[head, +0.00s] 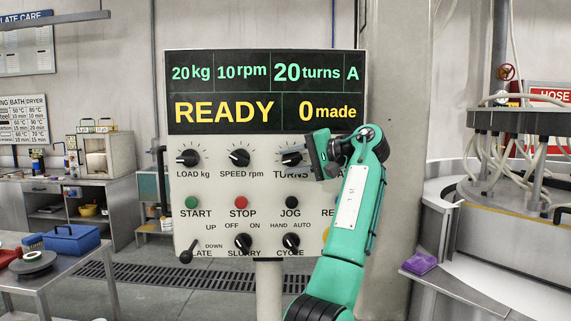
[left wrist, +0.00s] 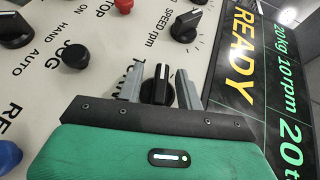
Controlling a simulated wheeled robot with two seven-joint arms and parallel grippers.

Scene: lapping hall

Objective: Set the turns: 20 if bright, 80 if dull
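The control panel (head: 266,150) stands upright ahead. Its display (head: 266,93) reads 20 kg, 10 rpm, 20 turns, A, with READY and 0 made below. The TURNS knob (head: 291,157) is black and partly hidden by my left gripper (head: 318,157) in the head view. In the left wrist view the TURNS knob (left wrist: 158,84) sits between the two grey fingers of my left gripper (left wrist: 158,88), its white mark visible. The fingers are apart, with a gap beside the knob; contact cannot be told. My right gripper is not in view.
LOAD (head: 188,158) and SPEED (head: 239,158) knobs lie left of TURNS. START (head: 191,202), STOP (head: 241,202) and JOG (head: 291,202) buttons sit below. A table at left holds a grey disc (head: 33,262) and blue box (head: 70,239). A lapping machine (head: 500,230) stands right.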

